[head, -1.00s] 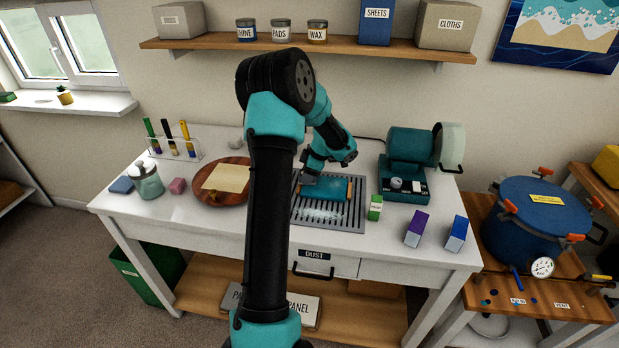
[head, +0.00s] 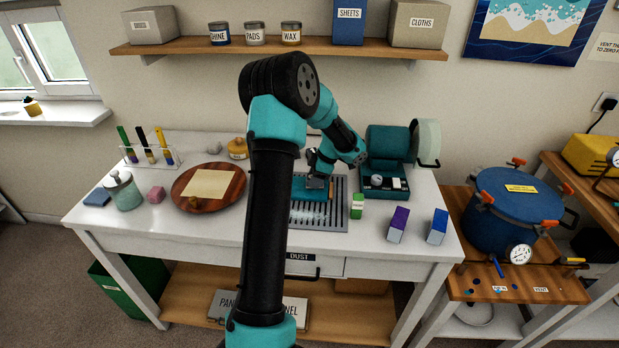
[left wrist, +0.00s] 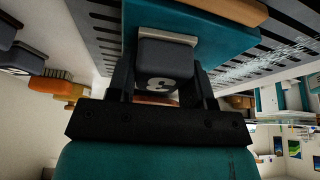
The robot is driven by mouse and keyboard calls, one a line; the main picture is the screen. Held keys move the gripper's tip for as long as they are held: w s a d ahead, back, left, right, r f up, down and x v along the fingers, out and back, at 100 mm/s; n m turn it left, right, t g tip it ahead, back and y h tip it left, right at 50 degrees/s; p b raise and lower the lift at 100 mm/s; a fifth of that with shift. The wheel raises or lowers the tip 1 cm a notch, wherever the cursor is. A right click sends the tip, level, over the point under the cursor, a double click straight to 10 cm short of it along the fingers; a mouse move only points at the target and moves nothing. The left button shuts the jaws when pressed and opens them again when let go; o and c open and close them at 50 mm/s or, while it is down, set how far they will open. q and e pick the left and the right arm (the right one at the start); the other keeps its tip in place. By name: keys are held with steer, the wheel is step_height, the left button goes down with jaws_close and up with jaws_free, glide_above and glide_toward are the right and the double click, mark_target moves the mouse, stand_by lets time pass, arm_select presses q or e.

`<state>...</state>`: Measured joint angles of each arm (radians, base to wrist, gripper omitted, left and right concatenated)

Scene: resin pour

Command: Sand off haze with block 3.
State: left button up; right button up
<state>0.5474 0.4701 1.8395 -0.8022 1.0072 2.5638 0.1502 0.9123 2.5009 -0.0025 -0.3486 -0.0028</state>
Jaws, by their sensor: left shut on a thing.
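My left gripper (head: 317,182) is over the teal panel (head: 300,187) on the slotted grate. In the left wrist view the gripper (left wrist: 165,88) is shut on block 3 (left wrist: 165,58), a dark grey block with a white 3 and a pale layer on its far side. That pale layer appears to rest against the teal panel (left wrist: 222,42); exact contact is hard to tell. The panel has a wooden edge piece (left wrist: 232,10). White dust (head: 308,215) lies on the grate in front of the panel. Haze is not clearly visible. My right gripper is not in view.
The slotted grate (head: 335,220) is set in the white table. A teal machine with a pale wheel (head: 428,143) stands behind right. A green-and-white box (head: 357,206) and purple (head: 398,225) and blue (head: 437,227) boxes stand to the right. A round wooden board (head: 190,203) lies left.

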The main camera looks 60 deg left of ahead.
mark_target(325, 185)
arm_select(q)
steer(key=shift+w+d, duration=1.05)
steer(key=shift+w, duration=0.15)
steer(key=shift+w+r, duration=0.15)
step_height(325, 185, up, 8)
